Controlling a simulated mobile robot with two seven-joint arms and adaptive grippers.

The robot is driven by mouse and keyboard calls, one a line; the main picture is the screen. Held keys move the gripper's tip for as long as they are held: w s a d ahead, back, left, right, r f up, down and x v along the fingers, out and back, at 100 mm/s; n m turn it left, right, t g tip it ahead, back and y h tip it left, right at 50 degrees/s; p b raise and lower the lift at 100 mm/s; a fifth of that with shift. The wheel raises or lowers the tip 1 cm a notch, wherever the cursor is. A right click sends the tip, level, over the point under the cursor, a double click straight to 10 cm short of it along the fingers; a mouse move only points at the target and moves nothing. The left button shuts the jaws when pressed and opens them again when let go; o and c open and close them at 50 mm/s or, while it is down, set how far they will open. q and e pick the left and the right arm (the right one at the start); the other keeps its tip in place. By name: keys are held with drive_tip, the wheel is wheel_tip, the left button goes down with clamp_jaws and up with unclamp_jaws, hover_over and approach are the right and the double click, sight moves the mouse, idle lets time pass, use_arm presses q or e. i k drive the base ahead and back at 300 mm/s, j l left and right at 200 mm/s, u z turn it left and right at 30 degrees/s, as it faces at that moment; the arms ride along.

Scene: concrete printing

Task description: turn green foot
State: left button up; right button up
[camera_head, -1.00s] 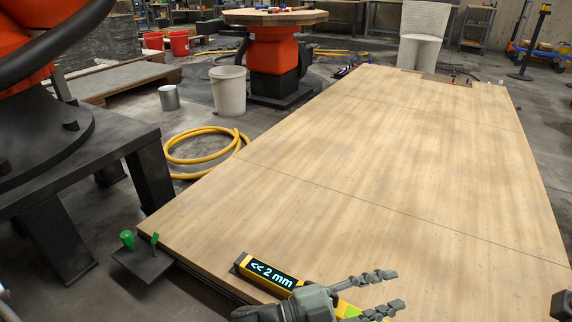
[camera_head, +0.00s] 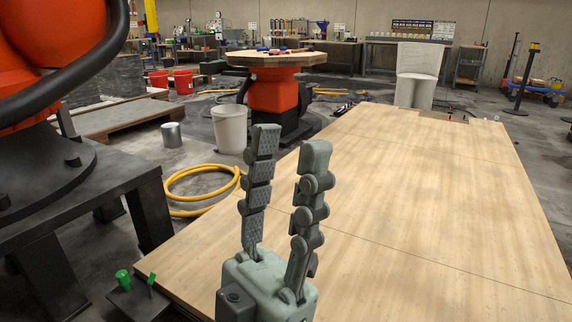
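The green foot is at the near left corner of the wooden bed (camera_head: 400,200). A green knob (camera_head: 123,280) and a slim green upright piece (camera_head: 152,279) stand on a dark plate (camera_head: 138,302) beside and below that corner. My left gripper (camera_head: 290,142) stands up in the lower middle, over the bed's near left edge, well to the right of the green parts. Its two jointed grey fingers point up and are spread apart with nothing between them. It hides part of the bed. My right gripper is out of view.
A black steel stand (camera_head: 100,185) with an orange robot arm (camera_head: 50,60) is at the left. A pale chair-shaped piece (camera_head: 417,75) stands at the bed's far end.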

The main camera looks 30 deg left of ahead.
sight(123, 276)
drive_tip(key=i+j+u, duration=0.15)
drive_tip(key=u, duration=1.95)
drive_tip(key=z, duration=0.45)
drive_tip(key=i+j+z, duration=0.4)
drive_tip(key=j+z, duration=0.15)
drive_tip(key=i+j+z, duration=0.1)
drive_tip(key=j+z, duration=0.15)
drive_tip(key=j, duration=0.15)
drive_tip(key=i+j, duration=0.1)
drive_tip(key=j, duration=0.3)
drive_tip(key=i+j+z, duration=0.1)
drive_tip(key=j, duration=0.25)
drive_tip(key=i+j, duration=0.15)
drive_tip(key=j, duration=0.25)
drive_tip(key=z, duration=0.05)
